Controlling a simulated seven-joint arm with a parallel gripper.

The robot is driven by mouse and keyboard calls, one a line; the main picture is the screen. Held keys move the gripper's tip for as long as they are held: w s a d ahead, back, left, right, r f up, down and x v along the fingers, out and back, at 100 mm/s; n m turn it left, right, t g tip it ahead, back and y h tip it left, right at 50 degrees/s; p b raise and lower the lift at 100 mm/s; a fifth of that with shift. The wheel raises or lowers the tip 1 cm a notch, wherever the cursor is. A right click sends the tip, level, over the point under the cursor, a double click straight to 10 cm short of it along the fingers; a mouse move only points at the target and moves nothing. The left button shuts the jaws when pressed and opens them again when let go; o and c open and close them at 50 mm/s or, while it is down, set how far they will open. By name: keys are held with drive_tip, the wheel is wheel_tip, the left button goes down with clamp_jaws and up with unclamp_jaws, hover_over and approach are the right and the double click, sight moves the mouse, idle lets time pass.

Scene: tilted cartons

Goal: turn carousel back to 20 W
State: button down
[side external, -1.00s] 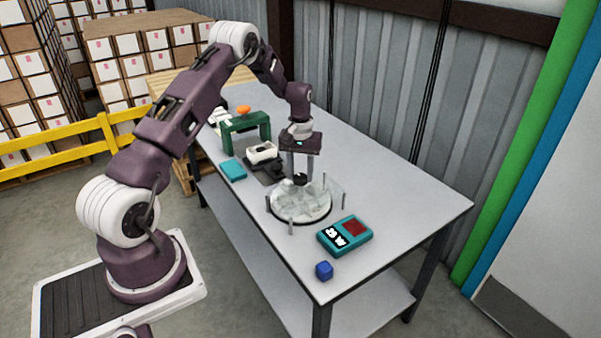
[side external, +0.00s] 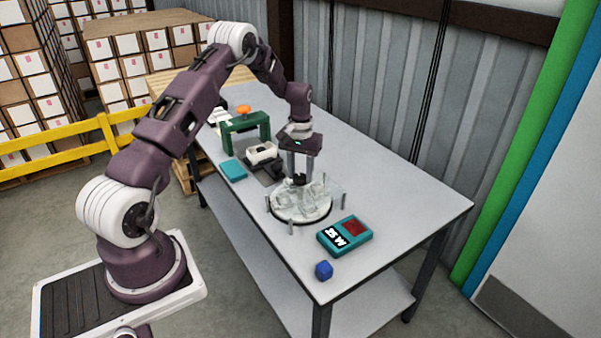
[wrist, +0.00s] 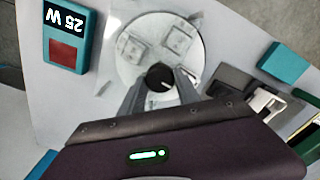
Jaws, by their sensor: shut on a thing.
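The carousel is a round white disc (side external: 301,215) with clear square pieces on it; it also shows in the wrist view (wrist: 155,28). A black knob (wrist: 160,77) with a pale line stands near its middle. My gripper (side external: 299,180) points down over the disc, and its two fingers (wrist: 160,84) are shut on the knob from both sides. The teal meter (side external: 345,236) lies beside the disc, with a red panel and a dark display. In the wrist view the display (wrist: 66,19) reads 25 W, upside down.
Thin posts and clear panels (side external: 344,200) stand around the disc. The table's right side is clear.

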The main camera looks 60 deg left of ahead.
drive_tip(key=shift+m, duration=7.5)
drive_tip(key=shift+s+m, duration=0.1)
drive_tip(key=shift+m, duration=0.5)
drive_tip(key=c, duration=0.9)
unclamp_jaws()
